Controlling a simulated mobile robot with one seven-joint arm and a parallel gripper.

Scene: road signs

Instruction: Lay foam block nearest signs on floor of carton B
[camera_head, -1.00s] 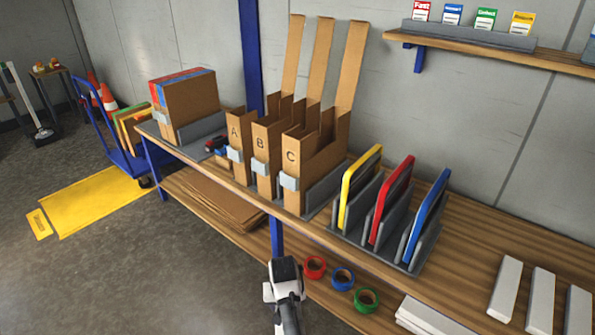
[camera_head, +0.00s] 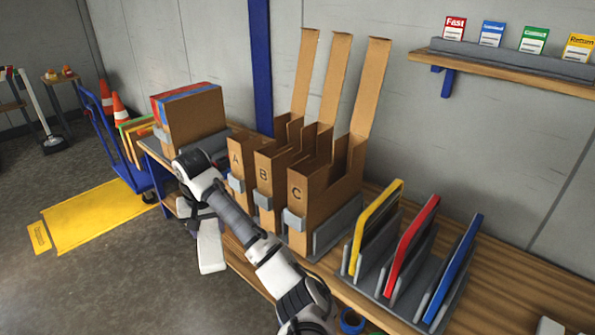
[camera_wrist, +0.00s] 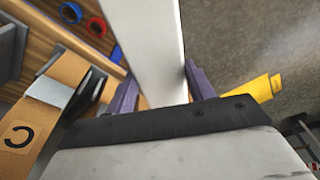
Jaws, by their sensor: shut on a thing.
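My gripper (camera_wrist: 163,92) is shut on a white foam block (camera_wrist: 150,45), with one purple finger on each side of it. In the head view the block (camera_head: 211,247) hangs below my wrist, long side roughly upright, in front of the bench and left of the cartons. My fingertips are hidden there. Carton B (camera_head: 264,188) stands between carton A (camera_head: 237,171) and carton C (camera_head: 297,205) on the bench, its tall back flap raised. Its floor is hidden. Carton C also shows in the wrist view (camera_wrist: 35,115). The yellow (camera_head: 375,226), red (camera_head: 411,246) and blue (camera_head: 453,268) signs stand in a grey rack to the right.
A large brown box (camera_head: 192,120) with red and blue tape stands left of carton A. A white piece (camera_head: 550,327) shows at the lower right edge. A wall shelf (camera_head: 510,72) holds label cards. A blue cart (camera_head: 120,150) stands at the left.

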